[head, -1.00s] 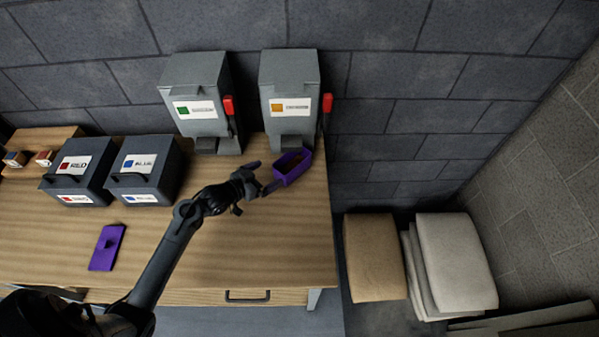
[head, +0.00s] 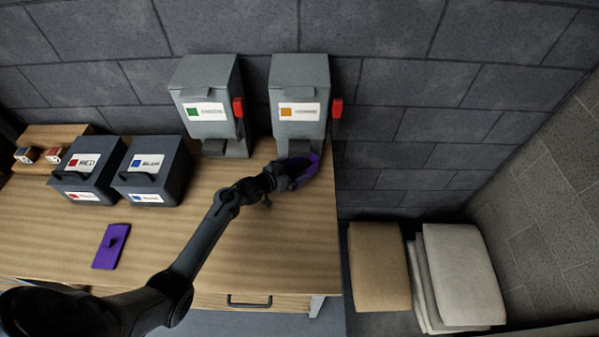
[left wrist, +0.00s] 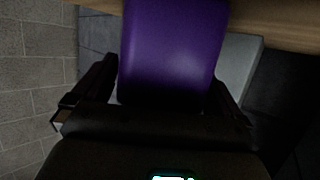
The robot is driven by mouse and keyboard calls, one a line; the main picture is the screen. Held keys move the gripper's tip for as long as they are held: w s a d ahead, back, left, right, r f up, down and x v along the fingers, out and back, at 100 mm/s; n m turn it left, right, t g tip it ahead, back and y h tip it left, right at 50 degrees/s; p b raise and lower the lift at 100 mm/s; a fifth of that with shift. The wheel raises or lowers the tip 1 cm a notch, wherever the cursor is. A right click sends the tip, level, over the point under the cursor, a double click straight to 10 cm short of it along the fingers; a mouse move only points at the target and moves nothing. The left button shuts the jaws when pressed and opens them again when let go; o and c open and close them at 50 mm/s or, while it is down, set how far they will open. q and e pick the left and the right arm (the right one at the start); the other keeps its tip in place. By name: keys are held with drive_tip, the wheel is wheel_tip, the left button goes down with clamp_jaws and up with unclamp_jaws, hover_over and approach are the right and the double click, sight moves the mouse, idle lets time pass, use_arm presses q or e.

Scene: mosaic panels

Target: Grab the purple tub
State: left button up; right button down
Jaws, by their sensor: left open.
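The purple tub (head: 308,172) sits at the right end of the wooden table, just in front of the dispenser with the orange-marked label. My left gripper (head: 292,170) is at the tub and hides much of it. In the left wrist view, the purple tub (left wrist: 170,50) fills the upper middle, between the two dark fingers of my left gripper (left wrist: 160,95). The fingers are open, one on each side of it; I cannot tell whether they touch it. My right gripper is not in view.
A purple lid (head: 111,246) lies at the table's front left. Dark bins labelled red (head: 88,170) and blue (head: 150,172) stand behind it. Two grey dispensers (head: 205,90) with red levers stand at the back. Sacks (head: 378,265) lie on the floor right of the table.

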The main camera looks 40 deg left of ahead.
use_arm(q)
drive_tip(key=shift+w+f, duration=0.2)
drive_tip(key=shift+w, duration=0.15)
drive_tip(key=c, duration=1.1)
drive_tip(key=shift+c, duration=1.3)
drive_tip(key=shift+r, duration=0.1)
drive_tip(key=shift+r, duration=0.1)
